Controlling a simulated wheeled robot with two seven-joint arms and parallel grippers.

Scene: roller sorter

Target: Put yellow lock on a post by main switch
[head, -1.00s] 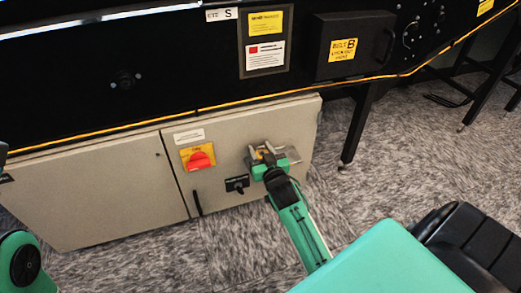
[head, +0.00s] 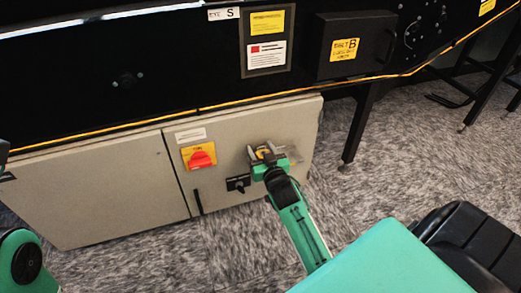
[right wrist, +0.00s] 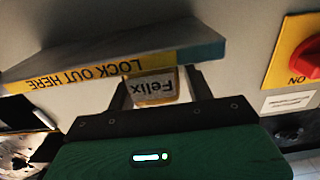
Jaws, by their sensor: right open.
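The yellow lock (right wrist: 155,86) has a white label reading "Felix", upside down in the right wrist view. It is just beside the yellow "LOCK OUT HERE" edge of a grey bracket (right wrist: 190,50). My right gripper (head: 264,153) is open, with its fingers on either side of the lock at the cabinet front. The lock's shackle and any post it may be on are hidden. The main switch (head: 200,158) is a red knob on a yellow plate, left of my right gripper. It also shows in the right wrist view (right wrist: 308,55), marked "ON".
The beige cabinet (head: 95,185) stands under the black sorter body (head: 160,85). A small black handle (head: 238,183) is just left of my right gripper. A black box marked B (head: 345,48) is above right.

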